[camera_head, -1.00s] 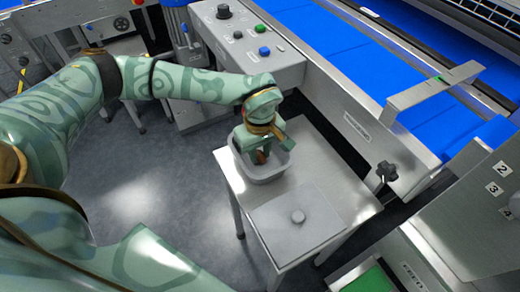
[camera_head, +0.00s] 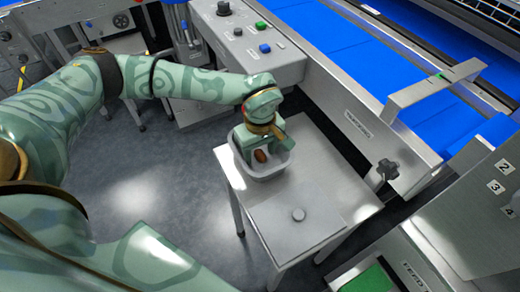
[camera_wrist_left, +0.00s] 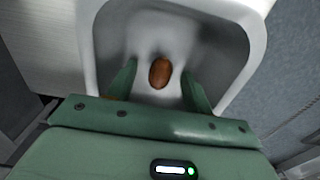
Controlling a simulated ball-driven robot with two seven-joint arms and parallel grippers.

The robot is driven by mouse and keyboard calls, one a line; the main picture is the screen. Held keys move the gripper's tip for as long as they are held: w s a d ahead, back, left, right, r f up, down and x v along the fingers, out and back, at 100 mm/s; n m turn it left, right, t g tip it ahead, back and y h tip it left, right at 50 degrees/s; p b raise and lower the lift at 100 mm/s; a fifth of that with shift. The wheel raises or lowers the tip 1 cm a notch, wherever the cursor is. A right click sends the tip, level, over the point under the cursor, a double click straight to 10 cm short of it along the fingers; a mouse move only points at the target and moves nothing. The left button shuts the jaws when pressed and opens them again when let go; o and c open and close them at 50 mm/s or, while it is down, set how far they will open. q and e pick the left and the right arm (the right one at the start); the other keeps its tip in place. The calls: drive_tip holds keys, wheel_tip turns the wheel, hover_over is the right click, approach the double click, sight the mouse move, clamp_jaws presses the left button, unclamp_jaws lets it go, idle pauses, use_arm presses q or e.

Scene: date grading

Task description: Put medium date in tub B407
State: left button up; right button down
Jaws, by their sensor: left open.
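A brown date (camera_head: 261,155) lies in a light grey tub (camera_head: 270,178) on a small steel table. My left gripper (camera_head: 256,149) reaches down into the tub, with the date by its fingers. In the left wrist view the date (camera_wrist_left: 159,72) shows between the two spread green fingers, clear of both, over the tub's pale floor. The tub's rim (camera_wrist_left: 91,45) surrounds the fingers there. A small orange-brown patch (camera_wrist_left: 110,97) shows beside the left finger, mostly hidden. I cannot read a label on the tub. My right gripper is not in view.
A control box (camera_head: 244,45) with buttons stands behind. A blue conveyor (camera_head: 345,52) runs along the right, with a black hand knob (camera_head: 387,170) near the table.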

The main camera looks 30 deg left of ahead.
sight(260, 153)
use_arm(q)
wheel_tip(260, 153, up, 16)
drive_tip(key=p, duration=0.5)
drive_tip(key=shift+r, duration=0.15)
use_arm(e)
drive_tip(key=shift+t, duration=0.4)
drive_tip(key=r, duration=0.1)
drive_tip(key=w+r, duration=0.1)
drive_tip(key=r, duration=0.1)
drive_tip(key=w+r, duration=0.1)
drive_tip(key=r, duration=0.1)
